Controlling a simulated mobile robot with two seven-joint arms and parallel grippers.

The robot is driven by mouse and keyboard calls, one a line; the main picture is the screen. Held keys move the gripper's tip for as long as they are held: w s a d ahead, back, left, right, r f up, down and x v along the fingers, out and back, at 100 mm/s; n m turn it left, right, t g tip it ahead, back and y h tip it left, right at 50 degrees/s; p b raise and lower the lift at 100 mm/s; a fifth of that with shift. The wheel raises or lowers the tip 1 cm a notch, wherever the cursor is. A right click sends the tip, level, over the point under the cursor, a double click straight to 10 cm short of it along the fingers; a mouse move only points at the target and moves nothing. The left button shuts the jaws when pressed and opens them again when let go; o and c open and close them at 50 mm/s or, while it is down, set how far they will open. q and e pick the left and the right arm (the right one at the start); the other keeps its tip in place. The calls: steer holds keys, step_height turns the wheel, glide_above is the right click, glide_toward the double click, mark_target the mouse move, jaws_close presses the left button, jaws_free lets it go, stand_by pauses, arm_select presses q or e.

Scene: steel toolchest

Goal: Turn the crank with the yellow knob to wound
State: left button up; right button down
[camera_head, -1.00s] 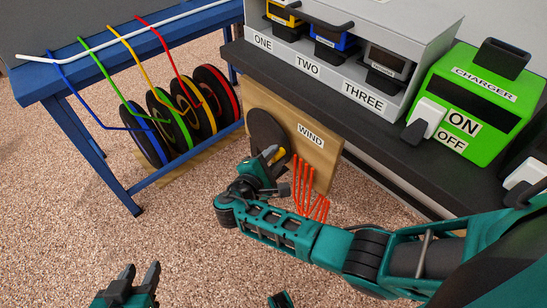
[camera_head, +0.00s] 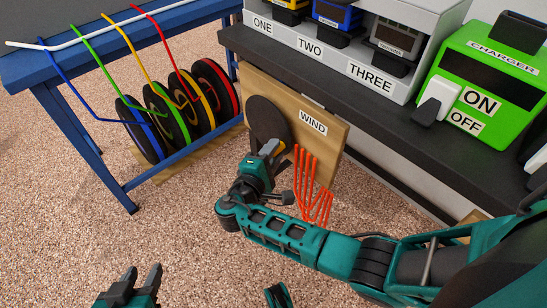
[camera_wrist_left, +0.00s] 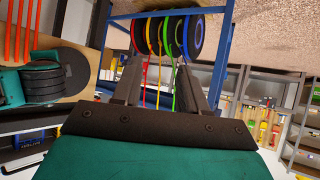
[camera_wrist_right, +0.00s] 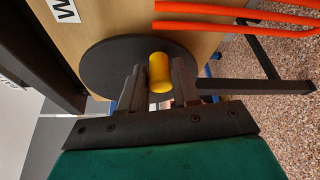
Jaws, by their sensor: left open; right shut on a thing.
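The crank is a dark round disc (camera_head: 266,118) on a wooden panel (camera_head: 322,150) labelled WIND. In the right wrist view the disc (camera_wrist_right: 108,62) carries a yellow knob (camera_wrist_right: 160,72). My right gripper (camera_wrist_right: 158,80) is shut on this knob, one finger on each side. In the head view my right gripper (camera_head: 272,148) is at the disc's lower edge, and the fingers mostly hide the knob. My left gripper (camera_head: 140,276) is open and empty, low over the floor, away from the crank. Its spread fingers also show in the left wrist view (camera_wrist_left: 160,88).
Orange strips (camera_head: 311,190) hang just right of my right gripper. A blue table (camera_head: 95,150) with several coloured reels (camera_head: 190,105) stands at left. Above the panel, a dark bench (camera_head: 330,90) holds a grey rack (camera_head: 420,60) and a green charger (camera_head: 488,85).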

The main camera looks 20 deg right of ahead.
steer(key=shift+f+m+t+b, duration=0.3)
steer(key=shift+f+b, duration=0.2)
steer(key=shift+f, duration=0.1)
steer(key=shift+w+f+m+b, duration=0.2)
steer(key=shift+m+b, duration=0.4)
steer(key=shift+b, duration=0.1)
arm_select(q)
steer(key=shift+w+d+f+b, duration=0.25)
steer(key=shift+d, duration=0.15)
steer(key=shift+w+d+f+b, duration=0.2)
steer(key=shift+d, duration=0.2)
arm_select(e)
steer(key=shift+w+a+f+m+t+h, duration=0.15)
steer(key=shift+m+t+h, duration=0.2)
steer(key=shift+m, duration=0.25)
arm_select(q)
steer(key=shift+h, duration=0.3)
arm_select(e)
steer(key=c, duration=0.9)
jaws_free()
arm_select(q)
steer(key=shift+a, duration=0.15)
